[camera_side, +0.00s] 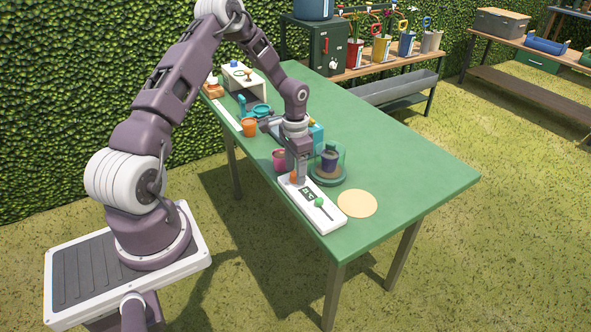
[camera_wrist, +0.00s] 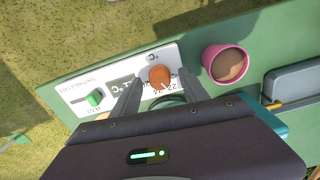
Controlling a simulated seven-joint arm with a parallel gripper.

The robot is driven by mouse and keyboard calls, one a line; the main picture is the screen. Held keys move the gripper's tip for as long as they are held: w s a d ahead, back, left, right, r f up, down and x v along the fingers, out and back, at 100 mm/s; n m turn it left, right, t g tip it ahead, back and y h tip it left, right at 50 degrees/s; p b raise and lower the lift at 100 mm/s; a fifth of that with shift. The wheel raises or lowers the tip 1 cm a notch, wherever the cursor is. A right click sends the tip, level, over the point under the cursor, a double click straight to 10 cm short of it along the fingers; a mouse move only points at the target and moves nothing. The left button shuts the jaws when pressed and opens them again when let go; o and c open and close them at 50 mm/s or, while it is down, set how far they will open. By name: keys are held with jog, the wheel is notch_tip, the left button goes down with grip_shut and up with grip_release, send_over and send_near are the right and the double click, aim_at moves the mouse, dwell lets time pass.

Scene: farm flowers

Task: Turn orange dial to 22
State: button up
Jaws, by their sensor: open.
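The orange dial (camera_wrist: 160,77) sits on a white control panel (camera_wrist: 75,83), with printed numbers that look like 22 and 24 beside it in the wrist view. A small part of the dial shows in the side view, mostly hidden by the fingers. My gripper (camera_wrist: 157,82) is open, pointing down over the panel, with one finger on each side of the dial. It also shows low at the panel's far end in the side view (camera_side: 298,178). I cannot tell whether the fingers touch the dial, nor which number it points at.
A green knob (camera_side: 319,202) and a dark display (camera_side: 307,194) are on the same panel. A pink pot (camera_wrist: 228,64) and a glass cover (camera_side: 341,158) over a dark pot stand close to my gripper. A tan disc (camera_side: 357,203) lies at right. The green table's (camera_side: 425,175) right side is clear.

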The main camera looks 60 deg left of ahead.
aim_at(295, 173)
notch_tip(295, 173, up, 7)
dwell(0.3)
jog(key=s+d+r+t+y, duration=0.1)
jog(key=s+d+r, duration=0.4)
jog(key=r, duration=0.5)
jog(key=s+d+r+t+y, duration=0.1)
jog(key=s+d+r, duration=0.1)
jog(key=d+r, duration=0.6)
jog(key=s+d+r+t+h, duration=0.1)
jog(key=s+d+r, duration=0.2)
jog(key=s, duration=0.5)
jog(key=s+d+r+n+t+h, duration=0.1)
jog(key=s+d+r+t, duration=0.1)
jog(key=s+d, duration=0.4)
jog(key=s+r, duration=0.1)
jog(key=s, duration=0.2)
jog(key=shift+t, duration=0.3)
